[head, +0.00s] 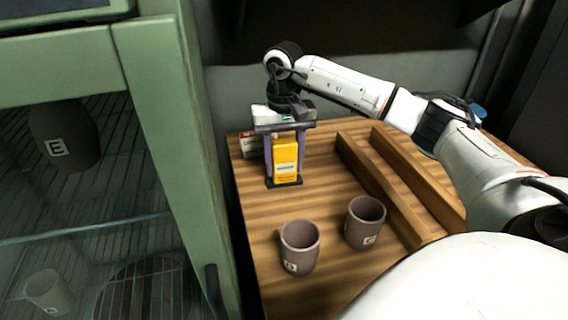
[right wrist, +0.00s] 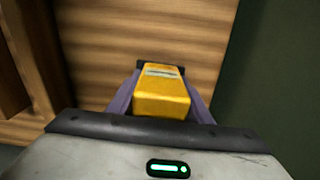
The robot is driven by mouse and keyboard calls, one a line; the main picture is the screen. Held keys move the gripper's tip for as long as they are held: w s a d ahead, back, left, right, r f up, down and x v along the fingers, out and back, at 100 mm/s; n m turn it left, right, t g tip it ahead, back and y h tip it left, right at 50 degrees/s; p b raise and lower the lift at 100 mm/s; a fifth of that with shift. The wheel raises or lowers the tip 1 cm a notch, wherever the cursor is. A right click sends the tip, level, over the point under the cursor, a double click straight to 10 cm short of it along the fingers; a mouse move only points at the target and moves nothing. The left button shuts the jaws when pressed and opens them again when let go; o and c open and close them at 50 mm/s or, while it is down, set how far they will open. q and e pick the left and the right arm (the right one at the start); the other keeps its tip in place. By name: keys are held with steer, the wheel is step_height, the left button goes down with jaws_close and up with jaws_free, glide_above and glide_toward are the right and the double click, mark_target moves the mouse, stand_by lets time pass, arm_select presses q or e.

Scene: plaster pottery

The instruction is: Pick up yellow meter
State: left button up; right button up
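The yellow meter (head: 285,157) stands upright on a small dark base at the back left of the wooden table. My right gripper (head: 285,160) points down over it, with one purple finger on each side. In the right wrist view the yellow meter (right wrist: 161,92) sits between the two fingers of the right gripper (right wrist: 160,98). The fingers are close to its sides, but I cannot tell whether they press on it. My left gripper is not in view.
A white and red box (head: 249,143) stands just left of the meter. Two brown cups (head: 299,247) (head: 365,222) stand at the front of the table (head: 318,190). Wooden rails (head: 380,185) lie to the right. A green cabinet (head: 170,130) borders the left side.

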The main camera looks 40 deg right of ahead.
mark_target(284, 140)
steer(key=shift+r, duration=0.1)
steer(key=shift+c, duration=0.5)
steer(key=shift+r, duration=0.3)
step_height(284, 140, up, 9)
steer(key=shift+r, duration=0.2)
